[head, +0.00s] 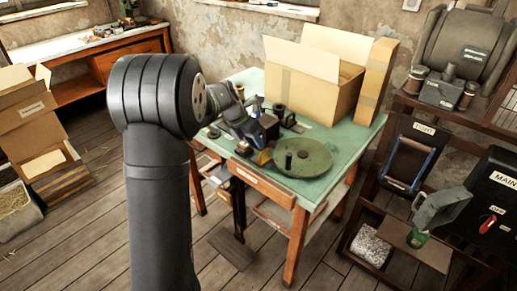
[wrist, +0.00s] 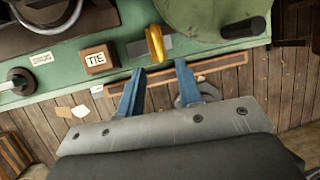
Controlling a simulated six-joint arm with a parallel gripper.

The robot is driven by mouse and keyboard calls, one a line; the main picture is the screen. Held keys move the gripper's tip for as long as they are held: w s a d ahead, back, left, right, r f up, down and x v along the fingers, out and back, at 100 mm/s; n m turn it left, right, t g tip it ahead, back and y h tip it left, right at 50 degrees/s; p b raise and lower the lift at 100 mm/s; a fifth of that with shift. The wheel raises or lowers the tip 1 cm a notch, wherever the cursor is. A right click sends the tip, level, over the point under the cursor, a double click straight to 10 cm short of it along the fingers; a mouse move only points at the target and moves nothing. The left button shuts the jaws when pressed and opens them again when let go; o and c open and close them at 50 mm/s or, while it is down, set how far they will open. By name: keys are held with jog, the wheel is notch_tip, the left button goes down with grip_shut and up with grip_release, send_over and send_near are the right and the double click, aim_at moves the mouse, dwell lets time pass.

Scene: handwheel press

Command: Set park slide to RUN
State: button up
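A yellow rounded tab (wrist: 155,43) stands on a grey strip at the front edge of the green table. It may be the park slide, but no PARK or RUN lettering is readable. A yellow piece (head: 264,157) also shows beside the green wheel in the head view. My gripper (wrist: 159,68) is open, with two blue fingers apart and nothing between them. In the wrist view the tab appears just beyond the fingertips, roughly centred between them. Whether the fingers touch the table edge cannot be told. My arm hides part of the table in the head view.
The green handwheel (head: 303,157) with a black handle (wrist: 243,28) is close to the right of the tab. A wooden TIE block (wrist: 98,57) sits to its left. A cardboard box (head: 312,90) stands behind. A rack with a MAIN box (head: 497,195) is at right.

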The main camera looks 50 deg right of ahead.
jog(key=shift+x, duration=2.25)
jog(key=shift+c, duration=0.2)
grip_shut()
